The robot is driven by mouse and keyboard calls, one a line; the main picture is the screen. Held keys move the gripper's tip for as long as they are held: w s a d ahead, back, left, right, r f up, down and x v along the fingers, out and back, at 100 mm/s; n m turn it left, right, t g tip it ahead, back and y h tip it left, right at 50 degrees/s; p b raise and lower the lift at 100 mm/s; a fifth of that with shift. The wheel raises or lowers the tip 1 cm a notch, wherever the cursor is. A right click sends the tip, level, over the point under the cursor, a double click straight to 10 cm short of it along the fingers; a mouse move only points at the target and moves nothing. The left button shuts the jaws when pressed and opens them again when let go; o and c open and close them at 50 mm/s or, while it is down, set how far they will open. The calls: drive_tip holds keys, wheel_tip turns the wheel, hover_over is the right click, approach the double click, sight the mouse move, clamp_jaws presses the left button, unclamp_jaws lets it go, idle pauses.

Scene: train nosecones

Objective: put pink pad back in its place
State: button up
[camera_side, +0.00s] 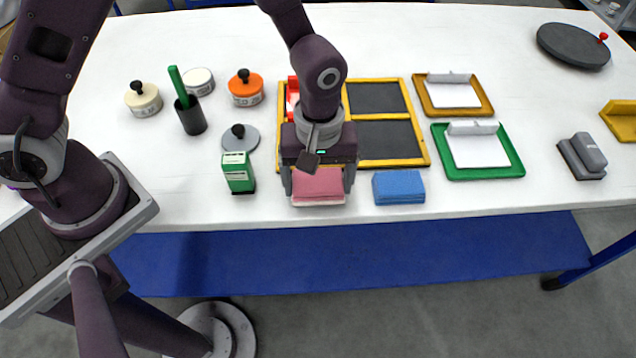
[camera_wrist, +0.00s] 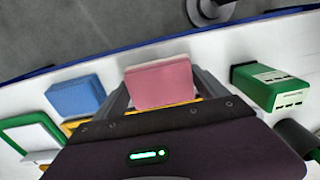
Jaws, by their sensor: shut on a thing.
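The pink pad (camera_side: 318,186) is at the front edge of the white table, left of the blue pad (camera_side: 398,187). My gripper (camera_side: 318,190) is shut on the pink pad, with one finger on each side of it. In the wrist view the pink pad (camera_wrist: 160,85) sits between my fingers, and the blue pad (camera_wrist: 76,96) lies to its left. I cannot tell whether the pink pad touches the table. Behind my gripper is a yellow-framed tray (camera_side: 424,150) with dark compartments, partly hidden by my arm. A red and white thing shows in its left part.
A green box (camera_side: 238,173) stands close left of my gripper. Behind it are a grey lid (camera_side: 240,138), a dark cup (camera_side: 190,116) with a green stick, and an orange-lidded jar (camera_side: 245,88). Green (camera_side: 519,168) and orange (camera_side: 429,105) clipboards lie to the right.

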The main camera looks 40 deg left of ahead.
sight(318, 181)
drive_tip(key=shift+f, duration=0.55)
drive_tip(key=shift+f, duration=0.1)
drive_tip(key=o, duration=1.2)
wheel_tip(318, 181, up, 13)
drive_tip(key=s+a+r+m+t+h, duration=0.1)
drive_tip(key=s+a+r+m+t, duration=0.2)
drive_tip(key=a+r, duration=0.6)
drive_tip(key=s+a+r+m+t, duration=0.1)
drive_tip(key=s+a+r+m, duration=0.1)
drive_tip(key=s, duration=0.4)
drive_tip(key=s+a+r+m+t, duration=0.1)
drive_tip(key=s+a+r+m, duration=0.1)
drive_tip(key=s+a+m, duration=0.2)
drive_tip(key=shift+s+r+t+y, duration=0.25)
drive_tip(key=shift+s+t+y, duration=0.15)
drive_tip(key=shift+s, duration=0.5)
